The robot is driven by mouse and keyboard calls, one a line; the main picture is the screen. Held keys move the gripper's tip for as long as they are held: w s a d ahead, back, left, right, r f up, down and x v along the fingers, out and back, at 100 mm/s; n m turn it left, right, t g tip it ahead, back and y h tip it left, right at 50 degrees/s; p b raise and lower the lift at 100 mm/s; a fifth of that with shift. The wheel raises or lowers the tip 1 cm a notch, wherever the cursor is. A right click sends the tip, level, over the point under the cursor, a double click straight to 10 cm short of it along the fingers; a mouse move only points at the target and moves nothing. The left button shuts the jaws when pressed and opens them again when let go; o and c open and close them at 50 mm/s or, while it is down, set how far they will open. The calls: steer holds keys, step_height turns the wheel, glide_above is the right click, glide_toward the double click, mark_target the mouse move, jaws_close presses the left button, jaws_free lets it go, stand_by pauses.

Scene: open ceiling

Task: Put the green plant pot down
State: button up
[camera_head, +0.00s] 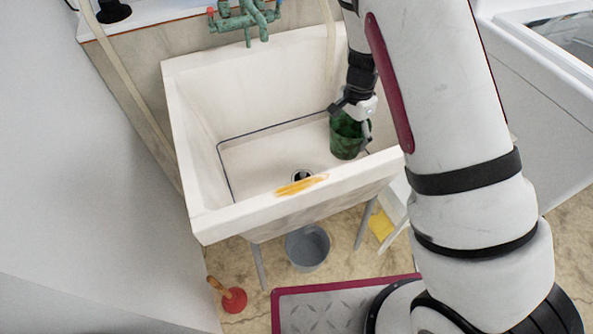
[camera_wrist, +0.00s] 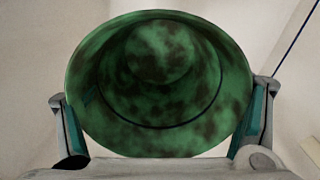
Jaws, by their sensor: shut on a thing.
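The green plant pot (camera_head: 346,142) is dark green with mottled patches and is inside the sink basin, at its right side, in the head view. The wrist view looks into the open mouth of the pot (camera_wrist: 160,85). My gripper (camera_head: 352,112) is shut on the pot, with one finger on each side of it; the fingers also show in the wrist view (camera_wrist: 160,120). The white sink (camera_head: 260,165) surrounds the pot. I cannot tell whether the pot's base touches the sink floor.
A drain (camera_head: 301,177) and a yellow-orange stain (camera_head: 301,185) are left of the pot. A green faucet (camera_head: 244,18) is at the back. Below stand a grey bucket (camera_head: 307,247) and a red plunger (camera_head: 233,299). The basin's left part is clear.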

steer(key=f, duration=0.1)
steer(key=m, duration=0.1)
steer(key=f+m, duration=0.1)
steer(key=shift+w+d+f, duration=0.1)
steer(key=shift+d+f, duration=0.15)
steer(key=shift+f, duration=0.1)
step_height(320, 180, down, 10)
steer(key=shift+b, duration=0.9)
steer(key=shift+f, duration=0.15)
steer(key=o, duration=1.5)
steer(key=shift+c, duration=0.2)
step_height(320, 180, up, 12)
steer(key=shift+r+p, duration=0.2)
steer(key=shift+p, duration=0.6)
